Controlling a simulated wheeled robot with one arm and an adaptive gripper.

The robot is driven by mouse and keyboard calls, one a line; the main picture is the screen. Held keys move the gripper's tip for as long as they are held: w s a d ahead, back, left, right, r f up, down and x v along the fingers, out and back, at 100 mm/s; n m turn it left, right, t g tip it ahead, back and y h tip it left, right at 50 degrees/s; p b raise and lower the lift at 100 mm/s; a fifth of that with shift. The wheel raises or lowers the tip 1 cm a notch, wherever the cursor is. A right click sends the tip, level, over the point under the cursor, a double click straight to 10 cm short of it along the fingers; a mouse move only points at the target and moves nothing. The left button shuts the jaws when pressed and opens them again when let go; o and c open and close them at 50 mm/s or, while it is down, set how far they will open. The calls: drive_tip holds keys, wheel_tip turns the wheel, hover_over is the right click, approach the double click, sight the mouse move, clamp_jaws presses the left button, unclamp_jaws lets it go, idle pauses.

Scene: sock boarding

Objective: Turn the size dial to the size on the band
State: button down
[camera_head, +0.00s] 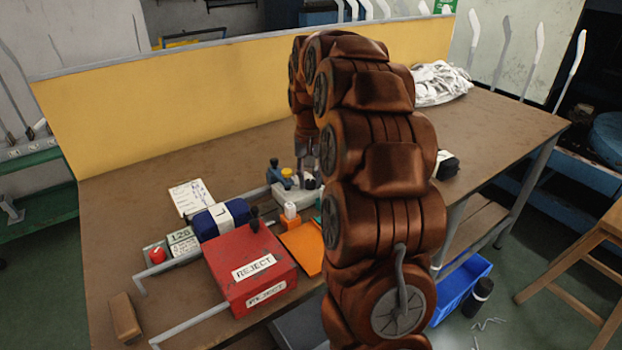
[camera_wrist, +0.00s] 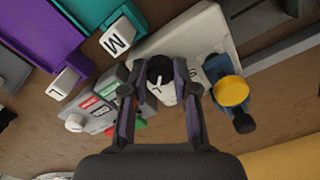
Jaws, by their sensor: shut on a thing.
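In the wrist view my gripper (camera_wrist: 160,80) has its two fingers closed on either side of the size dial, a dark knob (camera_wrist: 158,68) over a white marked face (camera_wrist: 163,93). The fingers partly hide the face, and I cannot tell which size the dial points to. The dial is on a pale grey device (camera_wrist: 195,35), which also shows in the head view (camera_head: 290,197). In the head view a dark blue bundle (camera_head: 207,225) wears a white band (camera_head: 234,210) with a mark that looks like L. My arm hides part of the device there.
A red REJECT box (camera_head: 245,262) stands in front of the bundle. In the wrist view, a yellow-topped blue part (camera_wrist: 231,91) is right of the dial, and purple (camera_wrist: 40,35) and teal (camera_wrist: 92,10) trays with L and M tags are left. White cloth (camera_head: 440,82) lies at the back.

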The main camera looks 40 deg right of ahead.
sight(310, 181)
idle(0.4)
drive_tip(key=c, duration=0.9)
unclamp_jaws()
drive_tip(key=shift+r, duration=0.1)
drive_tip(key=shift+r, duration=3.9)
